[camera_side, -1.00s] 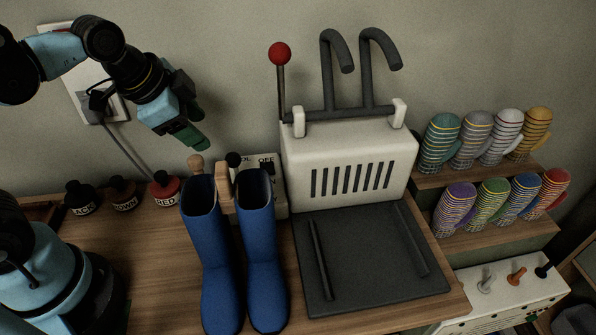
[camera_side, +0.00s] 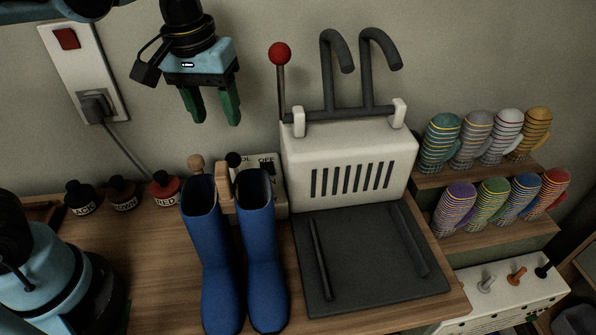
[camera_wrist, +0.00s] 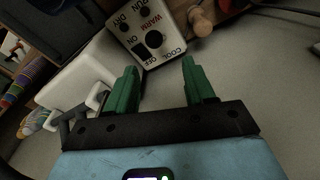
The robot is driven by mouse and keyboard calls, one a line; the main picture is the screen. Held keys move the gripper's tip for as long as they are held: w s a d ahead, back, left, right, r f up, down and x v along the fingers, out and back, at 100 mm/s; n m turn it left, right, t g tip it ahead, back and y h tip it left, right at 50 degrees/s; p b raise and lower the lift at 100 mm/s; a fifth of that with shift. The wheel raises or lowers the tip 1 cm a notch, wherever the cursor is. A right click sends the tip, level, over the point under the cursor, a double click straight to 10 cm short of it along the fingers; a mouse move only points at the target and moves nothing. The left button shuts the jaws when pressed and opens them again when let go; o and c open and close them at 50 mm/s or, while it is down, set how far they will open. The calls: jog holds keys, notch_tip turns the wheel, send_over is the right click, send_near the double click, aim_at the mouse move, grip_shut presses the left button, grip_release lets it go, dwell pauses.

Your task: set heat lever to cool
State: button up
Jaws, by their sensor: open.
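A pale control box (camera_side: 275,180) stands against the wall behind the blue boots, partly hidden by them. The wrist view shows its top face (camera_wrist: 125,15) with the words WARM, COOL, ON and OFF. A black ball-tipped lever (camera_wrist: 153,38) stands by the WARM and COOL words and looks nearer WARM; its exact setting I cannot tell. The ball (camera_side: 233,160) also shows in the side view. A dark rocker switch (camera_wrist: 138,48) sits between ON and OFF. My gripper (camera_side: 211,112) is open and empty, pointing down above the boots and box; its green fingers (camera_wrist: 160,68) show in the wrist view.
Blue boots (camera_side: 222,250) stand in front of the box, with wooden pegs (camera_side: 196,163) close by. A white dryer (camera_side: 350,160) with a red-ball rod (camera_side: 279,54) is to the right. Several polish jars (camera_side: 122,195) stand left. The wall socket (camera_side: 85,75) has a cable.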

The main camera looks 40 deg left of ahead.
aim_at(231, 155)
jog(key=shift+n+g, duration=0.6)
jog(key=shift+g, duration=0.1)
jog(key=f, duration=0.3)
jog(key=d+f, duration=0.1)
jog(key=f, duration=0.7)
jog(key=shift+w+d, duration=0.15)
jog(key=shift+w, duration=0.15)
grip_shut()
